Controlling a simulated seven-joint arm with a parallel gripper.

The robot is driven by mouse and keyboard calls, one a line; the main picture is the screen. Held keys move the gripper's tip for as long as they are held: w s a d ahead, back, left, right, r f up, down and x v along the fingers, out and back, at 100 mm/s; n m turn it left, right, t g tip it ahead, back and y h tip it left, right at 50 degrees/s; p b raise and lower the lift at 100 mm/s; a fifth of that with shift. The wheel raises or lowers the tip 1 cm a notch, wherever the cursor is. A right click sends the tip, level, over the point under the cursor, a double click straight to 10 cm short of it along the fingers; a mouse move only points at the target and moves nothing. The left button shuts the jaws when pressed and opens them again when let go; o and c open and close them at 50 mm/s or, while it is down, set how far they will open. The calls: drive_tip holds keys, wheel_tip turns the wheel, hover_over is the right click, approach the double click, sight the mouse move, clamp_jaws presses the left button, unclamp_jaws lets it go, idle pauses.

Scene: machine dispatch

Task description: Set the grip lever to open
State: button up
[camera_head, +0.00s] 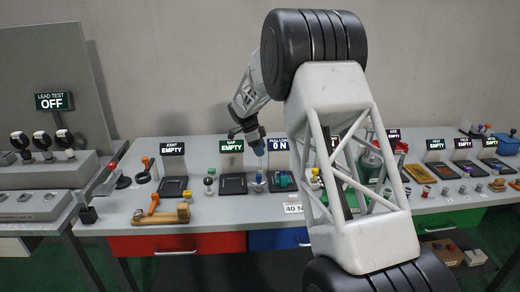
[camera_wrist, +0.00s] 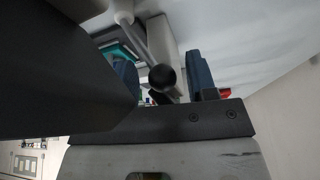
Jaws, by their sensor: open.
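My gripper (camera_head: 257,148) hangs above the rear part of the long grey table, in front of the lit signs. In the wrist view its two blue-grey fingers (camera_wrist: 163,74) stand apart, with nothing clamped between them. A black ball knob (camera_wrist: 162,77) shows between the fingers in that view, at the end of a pale rod. It may be the grip lever's knob, but I cannot tell for sure. I cannot tell whether the fingers touch it. The lever's setting cannot be read, and my arm hides part of the table in the head view.
A "0 N" display (camera_head: 278,145) stands just right of my gripper. Black trays (camera_head: 173,187) and small parts line the table. An orange-handled wooden tool (camera_head: 160,214) lies at the front left. Free tabletop shows near the front edge.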

drive_tip(key=v, duration=0.7)
drive_tip(key=shift+r, duration=0.35)
drive_tip(key=shift+a, duration=0.2)
drive_tip(key=shift+s+a+r+t, duration=0.25)
drive_tip(key=shift+a+r+t, duration=0.2)
drive_tip(key=shift+r, duration=0.2)
drive_tip(key=shift+x, duration=3.9)
drive_tip(key=shift+d+r, duration=0.1)
drive_tip(key=shift+d, duration=0.05)
drive_tip(key=shift+c, duration=0.3)
